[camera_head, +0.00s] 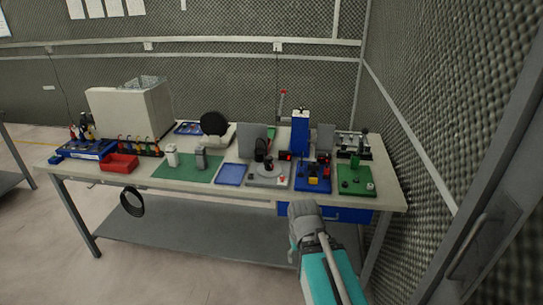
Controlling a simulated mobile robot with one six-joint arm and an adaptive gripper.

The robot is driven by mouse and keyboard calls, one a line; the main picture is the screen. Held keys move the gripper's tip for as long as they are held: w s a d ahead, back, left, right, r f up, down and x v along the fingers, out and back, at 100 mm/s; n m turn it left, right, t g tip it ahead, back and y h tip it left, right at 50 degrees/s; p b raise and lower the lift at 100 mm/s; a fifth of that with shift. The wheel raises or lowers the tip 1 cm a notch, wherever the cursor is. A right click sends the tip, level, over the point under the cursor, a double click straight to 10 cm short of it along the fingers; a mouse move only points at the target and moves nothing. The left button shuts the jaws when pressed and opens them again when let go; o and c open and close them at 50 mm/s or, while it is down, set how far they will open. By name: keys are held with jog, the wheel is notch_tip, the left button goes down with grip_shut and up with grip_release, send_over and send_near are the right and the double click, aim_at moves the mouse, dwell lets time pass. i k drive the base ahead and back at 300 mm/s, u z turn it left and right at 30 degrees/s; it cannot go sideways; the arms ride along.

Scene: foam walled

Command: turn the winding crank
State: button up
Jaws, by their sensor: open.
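I cannot tell for sure which part is the winding crank. A small grey device with an upright dark knob (365,132) stands at the right back of the workbench (395,195). A thin upright with a red top (283,93) stands near the blue column (300,132). A grey fixture with a round disc (268,170) stands at the front, right of the middle. My arm's grey wrist (306,218) is in front of the bench's front edge, apart from these devices. My gripper's fingers do not show.
A blue fixture (312,184) and a green board (348,190) stand at the front right. A blue tray (230,174), green mat (170,172), red bin (119,164) and large pale box (115,120) lie leftward. A foam wall (450,110) closes the right side.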

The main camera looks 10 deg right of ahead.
aim_at(270, 169)
jog(key=z, duration=0.05)
jog(key=i, duration=0.95)
jog(key=u, duration=0.05)
